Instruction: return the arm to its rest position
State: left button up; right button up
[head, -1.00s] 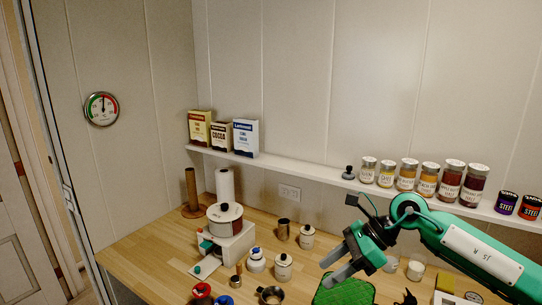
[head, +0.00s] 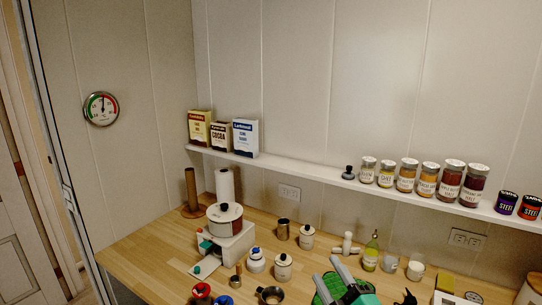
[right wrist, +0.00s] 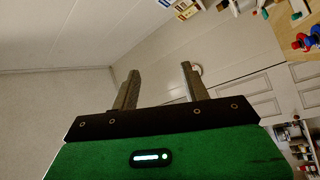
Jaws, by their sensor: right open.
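The rest of the right arm is below the picture edge in the head view. My left gripper is not in view.
A wall shelf (head: 300,166) holds jars and boxes.

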jog(key=s+d+f+m+g+h, duration=0.4)
jog(key=s+f+m, duration=0.1)
jog(key=f, duration=0.3)
jog(key=s+d+f+m+g+h, duration=0.3)
jog(key=s+d+f+m, duration=0.15)
jog(key=f, duration=0.45)
jog(key=s+d+f+m+g, duration=0.15)
jog(key=s+f+g, duration=0.3)
jog(key=s, duration=0.45)
jog(key=s+d+f+m+g, duration=0.1)
jog(key=s+f+m+g, duration=0.25)
jog(key=s+f, duration=0.4)
notch_tip(320, 180, down, 34)
jog(key=s+g+b, duration=0.2)
jog(key=b, duration=0.4)
jog(key=s+d+f+b, duration=0.1)
jog(key=s+f+b, duration=0.1)
jog(key=s+f, duration=0.8)
jog(key=s+d+f+g+b, duration=0.1)
jog(key=s+d+f+b, duration=0.1)
jog(key=s+f, duration=0.8)
notch_tip(320, 180, down, 6)
jog(key=shift+f+g+b, duration=0.1)
jog(key=shift+g+b, duration=0.2)
jog(key=shift+b, duration=0.3)
